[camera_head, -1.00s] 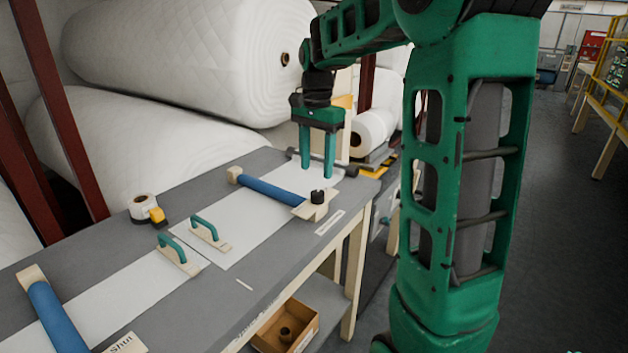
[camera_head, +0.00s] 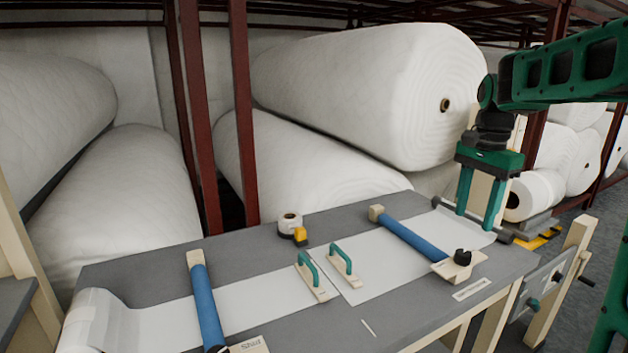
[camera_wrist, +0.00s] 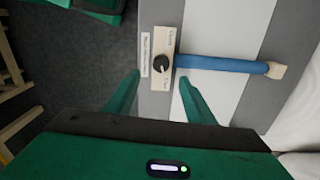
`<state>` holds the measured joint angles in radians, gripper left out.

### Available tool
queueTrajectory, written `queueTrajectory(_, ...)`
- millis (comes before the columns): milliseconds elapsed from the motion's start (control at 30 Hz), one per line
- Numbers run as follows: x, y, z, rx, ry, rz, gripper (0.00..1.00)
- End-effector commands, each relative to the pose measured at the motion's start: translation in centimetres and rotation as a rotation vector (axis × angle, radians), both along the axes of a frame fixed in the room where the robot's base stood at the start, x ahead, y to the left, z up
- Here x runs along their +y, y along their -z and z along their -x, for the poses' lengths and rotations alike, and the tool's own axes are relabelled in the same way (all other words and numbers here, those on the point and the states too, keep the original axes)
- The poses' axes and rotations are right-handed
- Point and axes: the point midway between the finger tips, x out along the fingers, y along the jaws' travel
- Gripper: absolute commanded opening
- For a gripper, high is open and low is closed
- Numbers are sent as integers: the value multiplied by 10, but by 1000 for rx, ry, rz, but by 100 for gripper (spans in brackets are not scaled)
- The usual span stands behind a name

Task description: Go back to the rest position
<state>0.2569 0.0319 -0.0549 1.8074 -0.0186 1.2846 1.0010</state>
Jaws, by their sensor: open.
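My gripper (camera_head: 480,203) is open and empty, pointing down over the right end of the grey worktable (camera_head: 250,256). In the wrist view my gripper (camera_wrist: 158,85) has its two fingers apart, with a black knob (camera_wrist: 162,63) on a cream block showing beyond and between the tips. That knob belongs to the right blue bar (camera_head: 412,236), which lies across a white sheet (camera_head: 375,278). The wrist view also shows the blue bar (camera_wrist: 220,64) running right from the block. Nothing is between the fingers.
A left blue bar (camera_head: 206,305), two green-handled blocks (camera_head: 312,278) (camera_head: 344,266) and a tape roll (camera_head: 290,224) with a yellow part lie on the table. Large white wadding rolls (camera_head: 375,95) and dark red posts (camera_head: 243,115) stand behind. Grey floor is open at the right.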

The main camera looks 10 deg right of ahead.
Motion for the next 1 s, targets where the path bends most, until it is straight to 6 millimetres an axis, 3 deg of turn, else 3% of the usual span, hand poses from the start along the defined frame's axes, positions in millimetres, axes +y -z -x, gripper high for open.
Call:
queueTrajectory(167,1,14,61,1,-137,4,49)
queueTrajectory(267,3,30,108,4,-254,5,49)
queueTrajectory(400,8,58,173,5,-421,3,49)
queueTrajectory(600,20,99,247,6,-628,-6,49)
queueTrajectory(800,25,121,280,6,-729,-13,49)
queueTrajectory(1000,25,123,283,6,-741,-13,49)
